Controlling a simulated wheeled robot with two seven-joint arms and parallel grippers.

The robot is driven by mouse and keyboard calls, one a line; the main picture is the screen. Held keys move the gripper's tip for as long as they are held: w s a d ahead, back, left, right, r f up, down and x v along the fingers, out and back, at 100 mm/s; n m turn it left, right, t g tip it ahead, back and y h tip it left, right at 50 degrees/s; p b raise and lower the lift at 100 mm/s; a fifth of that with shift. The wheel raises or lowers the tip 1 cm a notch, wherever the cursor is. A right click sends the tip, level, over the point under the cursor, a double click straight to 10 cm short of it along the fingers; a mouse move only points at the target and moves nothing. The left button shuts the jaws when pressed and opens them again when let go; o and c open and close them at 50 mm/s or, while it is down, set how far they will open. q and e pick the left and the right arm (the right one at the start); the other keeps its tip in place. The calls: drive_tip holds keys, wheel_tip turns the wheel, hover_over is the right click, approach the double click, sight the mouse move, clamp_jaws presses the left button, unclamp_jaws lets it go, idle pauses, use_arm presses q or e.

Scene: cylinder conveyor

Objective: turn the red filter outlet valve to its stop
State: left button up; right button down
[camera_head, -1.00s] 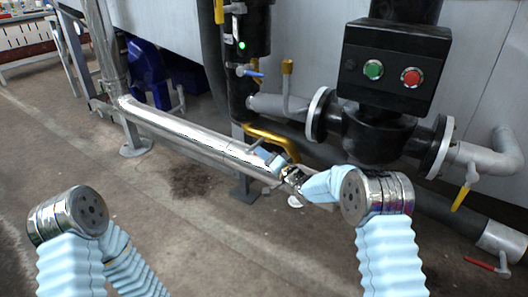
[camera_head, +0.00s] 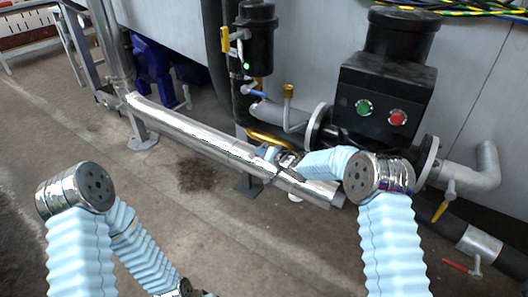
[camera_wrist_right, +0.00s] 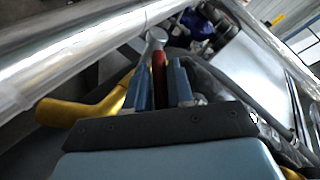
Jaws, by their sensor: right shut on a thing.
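The red valve handle (camera_wrist_right: 158,72) shows in the right wrist view, upright between the two blue fingers of my right gripper (camera_wrist_right: 160,80). The gripper is shut on it. A rounded metal end (camera_wrist_right: 155,36) shows just beyond the handle. In the head view my right gripper (camera_head: 270,154) is beside the shiny pipe, near the yellow pipe, and the handle it holds is hidden there. My left arm is at the lower left of the head view; its gripper fingers are out of view.
A long shiny pipe (camera_head: 190,133) runs in front of my right gripper. A yellow pipe (camera_wrist_right: 78,109) lies close to the fingers. A black pump box (camera_head: 385,90) with green and red buttons stands to the right. Another red handle (camera_head: 462,268) sits low right. Open floor lies in front.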

drive_tip(key=shift+w+r, duration=0.1)
drive_tip(key=shift+r, duration=0.05)
drive_tip(key=c, duration=1.1)
unclamp_jaws()
drive_tip(key=v, duration=1.4)
drive_tip(key=shift+a, duration=0.1)
